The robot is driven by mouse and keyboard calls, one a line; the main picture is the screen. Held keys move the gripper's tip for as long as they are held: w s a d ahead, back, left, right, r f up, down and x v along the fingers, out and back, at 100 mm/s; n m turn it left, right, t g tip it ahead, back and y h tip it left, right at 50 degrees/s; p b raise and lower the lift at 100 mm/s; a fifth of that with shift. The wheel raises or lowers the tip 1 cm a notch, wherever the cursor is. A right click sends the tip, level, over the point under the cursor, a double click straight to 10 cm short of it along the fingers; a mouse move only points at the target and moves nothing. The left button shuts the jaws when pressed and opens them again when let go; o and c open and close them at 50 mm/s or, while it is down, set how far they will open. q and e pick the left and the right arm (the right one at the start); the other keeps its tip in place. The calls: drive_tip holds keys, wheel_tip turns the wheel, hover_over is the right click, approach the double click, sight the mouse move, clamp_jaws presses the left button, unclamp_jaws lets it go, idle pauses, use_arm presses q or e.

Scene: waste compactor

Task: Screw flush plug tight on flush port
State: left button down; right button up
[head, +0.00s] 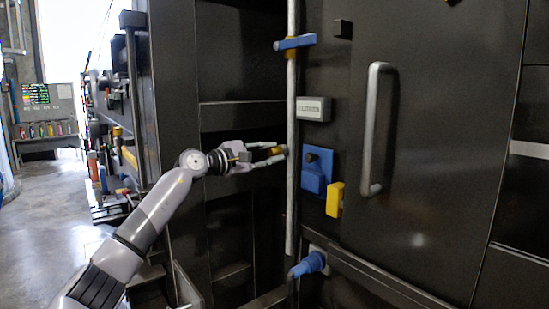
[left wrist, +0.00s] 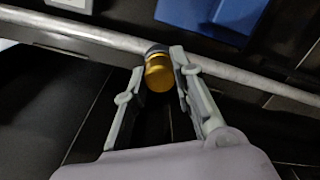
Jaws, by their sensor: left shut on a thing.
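The flush plug is a brass-coloured round cap (left wrist: 160,76), seen between my left gripper's fingers in the left wrist view. It also shows small in the head view (head: 277,151), beside the vertical grey pipe (head: 292,190). A dark collar (left wrist: 156,50), which looks like the flush port, sits between the plug and the pipe. The plug is in line with the collar and appears to touch it; the thread is hidden. My left gripper (head: 281,152) reaches in from the left and is shut on the plug. My right gripper is not in view.
A blue box (head: 318,170) and a yellow block (head: 335,199) are on the dark panel right of the pipe. A blue-handled lever (head: 295,42) is above, and a blue fitting (head: 309,264) below. A long door handle (head: 375,130) stands farther right. Open floor lies left.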

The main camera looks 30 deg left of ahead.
use_arm(q)
drive_tip(key=shift+m+b, duration=0.3)
drive_tip(key=shift+m, duration=0.8)
drive_tip(key=c, duration=1.3)
unclamp_jaws()
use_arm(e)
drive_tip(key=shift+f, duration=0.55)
use_arm(q)
drive_tip(key=shift+c, duration=0.2)
